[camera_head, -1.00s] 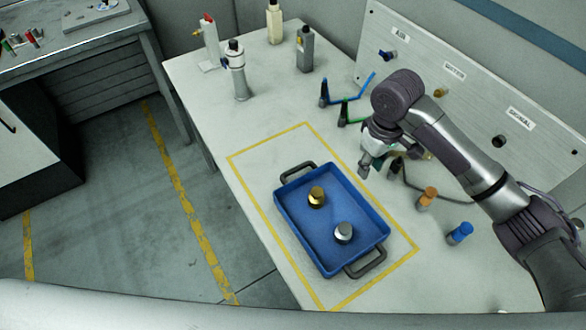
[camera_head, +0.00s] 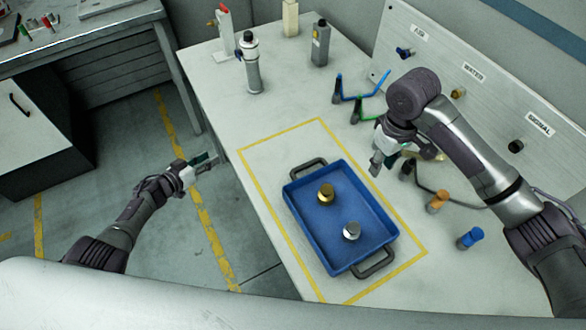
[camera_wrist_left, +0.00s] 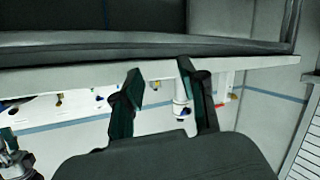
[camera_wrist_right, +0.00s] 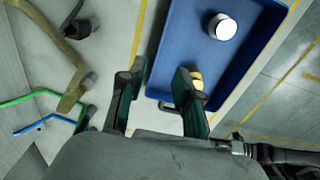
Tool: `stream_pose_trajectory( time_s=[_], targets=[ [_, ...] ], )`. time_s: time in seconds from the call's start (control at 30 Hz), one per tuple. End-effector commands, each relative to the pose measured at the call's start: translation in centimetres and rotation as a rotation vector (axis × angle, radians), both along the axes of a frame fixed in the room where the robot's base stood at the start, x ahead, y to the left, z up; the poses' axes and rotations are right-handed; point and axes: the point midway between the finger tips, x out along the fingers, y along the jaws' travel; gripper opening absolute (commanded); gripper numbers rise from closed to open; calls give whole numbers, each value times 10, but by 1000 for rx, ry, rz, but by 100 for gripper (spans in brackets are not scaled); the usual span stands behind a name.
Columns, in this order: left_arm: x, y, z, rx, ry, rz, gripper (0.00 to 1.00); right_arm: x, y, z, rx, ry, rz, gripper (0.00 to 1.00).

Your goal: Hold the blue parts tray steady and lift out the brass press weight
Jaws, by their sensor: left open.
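The blue parts tray (camera_head: 340,241) sits inside a yellow taped rectangle on the bench, with a dark handle at each end. The brass press weight (camera_head: 326,193) stands in its far half, and a silver weight (camera_head: 352,231) in the nearer half. My left gripper (camera_head: 208,160) is open and empty, over the floor left of the bench, apart from the tray. My right gripper (camera_head: 376,170) is above the bench just right of the tray, apart from it. In the right wrist view its fingers (camera_wrist_right: 160,80) are spread with nothing between them; one finger partly hides the brass weight (camera_wrist_right: 196,80).
Bottles (camera_head: 320,43) stand at the bench's back. Blue (camera_head: 350,98) and green hoses, an orange-capped fitting (camera_head: 437,201) and a blue-capped fitting (camera_head: 470,238) lie right of the tray, before the labelled panel (camera_head: 480,90). The bench's left edge is clear.

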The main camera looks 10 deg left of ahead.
Motion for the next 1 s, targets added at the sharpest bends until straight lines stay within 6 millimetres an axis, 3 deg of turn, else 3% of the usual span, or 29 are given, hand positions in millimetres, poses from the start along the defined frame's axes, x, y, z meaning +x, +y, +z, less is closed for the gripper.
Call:
stream_pose_trajectory(
  time_s=[0.03,0.1,0.17,0.2,0.4,0.6,0.8,1.0],
  targets=[
    [18,-5,31,-22,-26,-71,42,0,0,0,0,0,0,33],
    [31,-23,68,-46,-32,-200,42,0,0,0,0,0,0,33],
    [34,-49,93,-39,-24,-340,42,0,0,0,0,0,0,33],
    [32,-72,105,-19,-13,-440,42,0,0,0,0,0,0,33],
    [-13,-182,121,169,0,-888,42,0,0,0,0,0,0,33],
    [-62,-251,122,357,-38,-1198,42,0,0,0,0,0,0,33],
    [-86,-277,122,457,-65,-1335,42,0,0,-1,0,0,0,33],
    [-89,-280,121,468,-67,-1350,42,-1,0,-19,0,4,0,33]
  ],
)
